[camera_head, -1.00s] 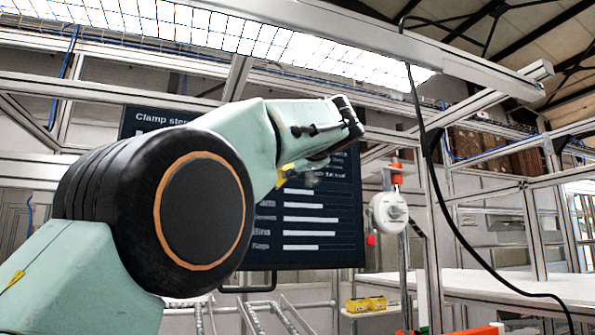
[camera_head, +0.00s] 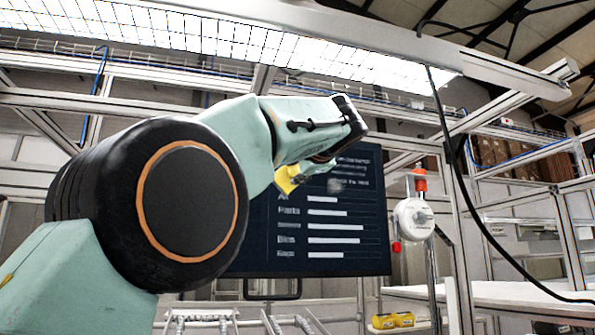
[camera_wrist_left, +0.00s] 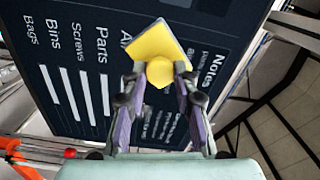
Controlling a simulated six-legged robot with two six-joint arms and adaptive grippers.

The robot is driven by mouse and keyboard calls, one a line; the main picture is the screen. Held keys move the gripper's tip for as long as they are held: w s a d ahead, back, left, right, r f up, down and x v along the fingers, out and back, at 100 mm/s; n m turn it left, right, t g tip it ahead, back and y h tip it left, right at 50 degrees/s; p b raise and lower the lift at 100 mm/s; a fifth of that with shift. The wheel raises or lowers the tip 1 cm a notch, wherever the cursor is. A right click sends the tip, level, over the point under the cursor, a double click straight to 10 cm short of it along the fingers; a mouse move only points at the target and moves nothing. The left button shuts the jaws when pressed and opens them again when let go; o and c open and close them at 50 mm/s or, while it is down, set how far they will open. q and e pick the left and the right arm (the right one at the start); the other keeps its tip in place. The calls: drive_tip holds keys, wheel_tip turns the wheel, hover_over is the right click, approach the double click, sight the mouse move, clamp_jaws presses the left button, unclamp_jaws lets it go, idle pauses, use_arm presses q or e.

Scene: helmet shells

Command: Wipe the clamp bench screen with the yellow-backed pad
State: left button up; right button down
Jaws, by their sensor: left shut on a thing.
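The clamp bench screen (camera_head: 300,240) is a dark panel with white text and bars, behind my left arm in the head view; the arm hides its left part. It also fills much of the wrist view (camera_wrist_left: 70,50), turned sideways. A faint grey smudge (camera_head: 348,184) shows on it. My left gripper (camera_wrist_left: 156,84) is shut on the yellow-backed pad (camera_wrist_left: 160,48), holding it by a rounded yellow knob. The pad (camera_head: 287,180) is in front of the screen; whether it touches cannot be told. My right gripper is out of view.
A white round device (camera_head: 413,218) with red parts hangs on a post right of the screen. A black cable (camera_head: 462,190) hangs farther right. Yellow items (camera_head: 392,320) sit low on a shelf. Metal frames surround the screen.

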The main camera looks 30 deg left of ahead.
use_arm(q)
drive_tip(key=shift+s+d+b, duration=0.35)
drive_tip(key=shift+s+d, duration=0.1)
drive_tip(key=shift+d, duration=0.15)
drive_tip(key=shift+b+v, duration=0.35)
drive_tip(key=shift+v, duration=1.8)
drive_tip(key=shift+s, duration=0.15)
drive_tip(key=shift+b+v, duration=0.55)
drive_tip(key=shift+v, duration=1)
drive_tip(key=shift+a, duration=0.2)
drive_tip(key=shift+r, duration=0.15)
